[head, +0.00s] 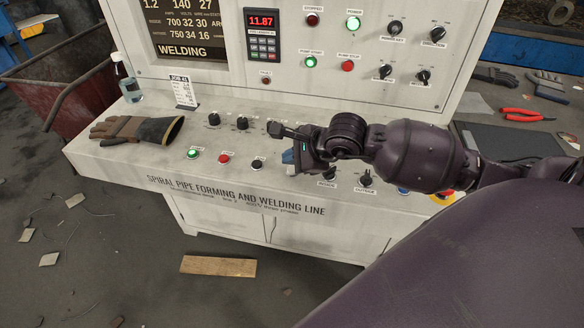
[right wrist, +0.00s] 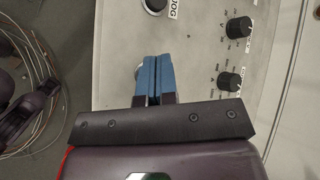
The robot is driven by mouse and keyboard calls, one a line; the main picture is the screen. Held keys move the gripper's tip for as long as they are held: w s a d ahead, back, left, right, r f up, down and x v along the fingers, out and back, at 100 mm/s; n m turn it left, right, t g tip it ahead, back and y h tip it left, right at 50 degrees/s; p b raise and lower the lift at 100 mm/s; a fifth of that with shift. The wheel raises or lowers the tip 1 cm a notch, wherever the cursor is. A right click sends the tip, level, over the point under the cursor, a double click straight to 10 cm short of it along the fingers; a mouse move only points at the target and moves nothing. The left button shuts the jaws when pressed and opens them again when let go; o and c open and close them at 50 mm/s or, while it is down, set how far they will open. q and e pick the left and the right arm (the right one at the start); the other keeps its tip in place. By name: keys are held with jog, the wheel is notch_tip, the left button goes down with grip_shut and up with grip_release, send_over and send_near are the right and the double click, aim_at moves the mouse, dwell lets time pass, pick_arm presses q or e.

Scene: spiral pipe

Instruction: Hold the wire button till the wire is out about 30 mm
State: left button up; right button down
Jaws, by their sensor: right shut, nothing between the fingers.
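My right gripper (head: 289,157) is over the sloped control panel, its blue fingertips pointing down at the button row. In the right wrist view the blue fingers (right wrist: 153,78) are together with nothing between them. A pale metal button rim (right wrist: 139,72) shows partly beside the fingertips; the rest of that button and its label are hidden. I cannot tell whether it is touched or pressed. The JOG button (right wrist: 155,5) is just beyond the fingers. It also shows in the head view (head: 257,164). No welding wire end can be made out. My left gripper is not in view.
Left of JOG are a red button (head: 224,159) and a lit green button (head: 192,155). Black knobs (head: 242,122) stand behind. A red display (head: 262,20) reads 11.87. An emergency stop (head: 444,196) is at right.

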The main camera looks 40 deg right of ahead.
aim_at(292, 171)
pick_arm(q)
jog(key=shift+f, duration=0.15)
pick_arm(e)
jog(key=shift+f, duration=0.15)
dwell(0.6)
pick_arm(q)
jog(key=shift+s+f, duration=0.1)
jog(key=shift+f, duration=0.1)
pick_arm(e)
jog(key=shift+f, duration=0.3)
pick_arm(q)
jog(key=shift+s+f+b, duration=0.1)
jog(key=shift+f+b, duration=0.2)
jog(key=shift+b, duration=0.1)
pick_arm(e)
jog(key=shift+f, duration=0.4)
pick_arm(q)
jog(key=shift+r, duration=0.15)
pick_arm(e)
jog(key=shift+r, duration=0.15)
dwell(4.0)
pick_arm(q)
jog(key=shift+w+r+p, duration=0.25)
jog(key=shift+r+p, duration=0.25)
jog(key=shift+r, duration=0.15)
pick_arm(e)
jog(key=shift+r, duration=0.75)
